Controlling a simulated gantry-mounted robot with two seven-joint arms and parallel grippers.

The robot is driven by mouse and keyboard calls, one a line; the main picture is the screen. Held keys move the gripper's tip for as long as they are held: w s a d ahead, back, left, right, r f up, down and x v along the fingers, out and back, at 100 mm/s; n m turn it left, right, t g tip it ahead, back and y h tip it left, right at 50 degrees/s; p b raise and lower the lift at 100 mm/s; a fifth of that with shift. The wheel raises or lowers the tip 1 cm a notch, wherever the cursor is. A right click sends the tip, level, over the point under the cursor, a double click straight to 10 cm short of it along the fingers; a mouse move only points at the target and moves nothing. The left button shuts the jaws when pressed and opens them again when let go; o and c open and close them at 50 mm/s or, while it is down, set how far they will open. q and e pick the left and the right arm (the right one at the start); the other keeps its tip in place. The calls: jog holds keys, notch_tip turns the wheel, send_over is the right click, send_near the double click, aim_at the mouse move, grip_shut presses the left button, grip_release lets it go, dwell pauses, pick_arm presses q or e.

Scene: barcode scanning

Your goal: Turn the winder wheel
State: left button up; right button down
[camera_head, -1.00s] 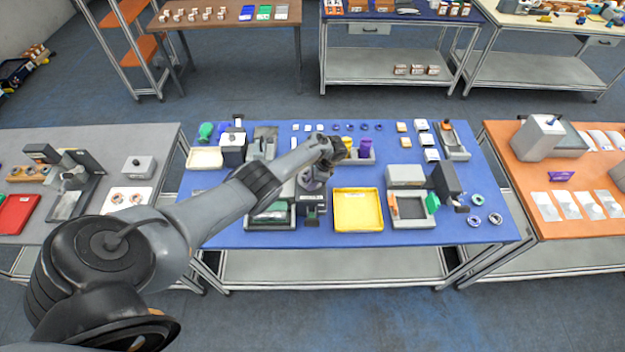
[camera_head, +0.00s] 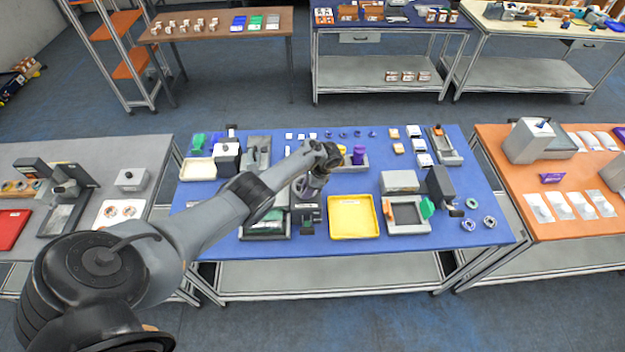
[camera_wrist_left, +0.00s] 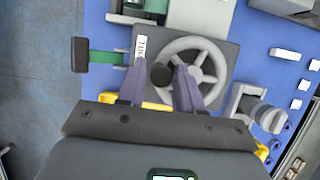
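The winder wheel (camera_wrist_left: 203,68) is a grey spoked wheel on a dark grey unit in the left wrist view. A black round knob (camera_wrist_left: 161,75) stands at the wheel's left side. My left gripper (camera_wrist_left: 160,72) has its two purple-grey fingers apart, one on each side of the knob, with visible gaps. I cannot tell how far the fingertips are above the wheel. In the head view my left gripper (camera_head: 311,186) is over the blue table, left of the yellow tray, and the arm and gripper hide most of the wheel. My right gripper is not in view.
A yellow tray (camera_head: 354,217) lies just right of the gripper. A green-filled box (camera_head: 265,228) is at its left.

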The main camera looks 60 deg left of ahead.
pick_arm(q)
jog(key=v, duration=1)
jog(key=shift+f, duration=0.15)
